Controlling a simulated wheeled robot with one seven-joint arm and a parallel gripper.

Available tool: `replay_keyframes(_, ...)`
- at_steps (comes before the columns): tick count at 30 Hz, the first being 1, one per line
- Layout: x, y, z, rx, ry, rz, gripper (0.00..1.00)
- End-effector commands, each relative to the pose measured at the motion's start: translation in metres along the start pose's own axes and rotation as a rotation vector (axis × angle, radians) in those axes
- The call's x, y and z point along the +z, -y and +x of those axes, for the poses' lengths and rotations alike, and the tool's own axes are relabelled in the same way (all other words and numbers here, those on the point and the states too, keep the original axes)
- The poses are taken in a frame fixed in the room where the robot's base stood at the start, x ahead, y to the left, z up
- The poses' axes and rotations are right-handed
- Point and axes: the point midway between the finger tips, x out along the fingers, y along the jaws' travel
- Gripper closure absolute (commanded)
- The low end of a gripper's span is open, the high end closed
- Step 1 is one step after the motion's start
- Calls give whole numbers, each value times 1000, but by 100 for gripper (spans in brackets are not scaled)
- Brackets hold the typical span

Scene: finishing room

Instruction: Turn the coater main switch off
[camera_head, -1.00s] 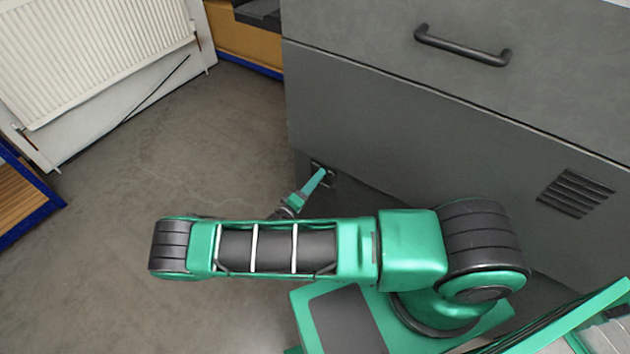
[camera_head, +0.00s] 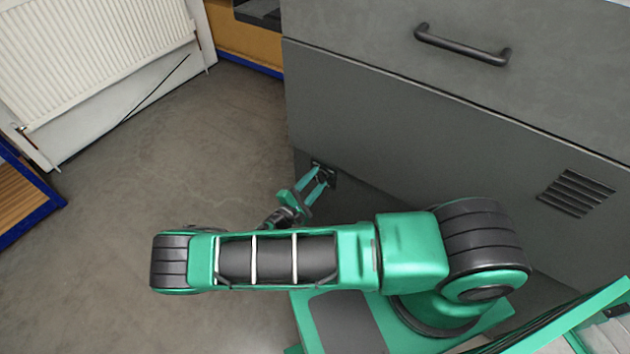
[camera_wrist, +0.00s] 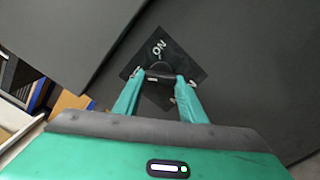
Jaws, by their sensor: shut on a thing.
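The coater main switch (camera_wrist: 160,70) is a dark rotary knob on a black square plate (camera_wrist: 183,58) low on the grey cabinet. In the wrist view the plate looks tilted, with a white "ON" label above the knob and smaller marks at the sides that I cannot read. My gripper (camera_wrist: 157,79) has one green finger on each side of the knob and is shut on it. In the head view my gripper (camera_head: 320,178) reaches the switch plate (camera_head: 331,178) at the cabinet's lower left corner. The fingers partly hide the knob, so its exact setting is unclear.
The grey cabinet (camera_head: 400,130) fills the right side, with a black handle (camera_head: 462,45) and a vent (camera_head: 576,193). A white radiator (camera_head: 95,50) stands at the upper left. A blue-edged wooden unit (camera_head: 22,195) is at the left edge. The floor between is clear.

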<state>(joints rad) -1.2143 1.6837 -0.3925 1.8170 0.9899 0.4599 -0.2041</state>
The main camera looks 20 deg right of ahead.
Motion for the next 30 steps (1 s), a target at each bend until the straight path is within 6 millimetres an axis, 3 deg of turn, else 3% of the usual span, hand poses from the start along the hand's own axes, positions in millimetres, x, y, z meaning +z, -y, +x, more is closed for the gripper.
replay_keyframes(12, -3, 2, -1, -3, -10, -185, 85)
replay_keyframes(29, -3, 3, -1, -3, -8, -211, 85)
replay_keyframes(30, -3, 3, -1, -3, -8, -211, 53)
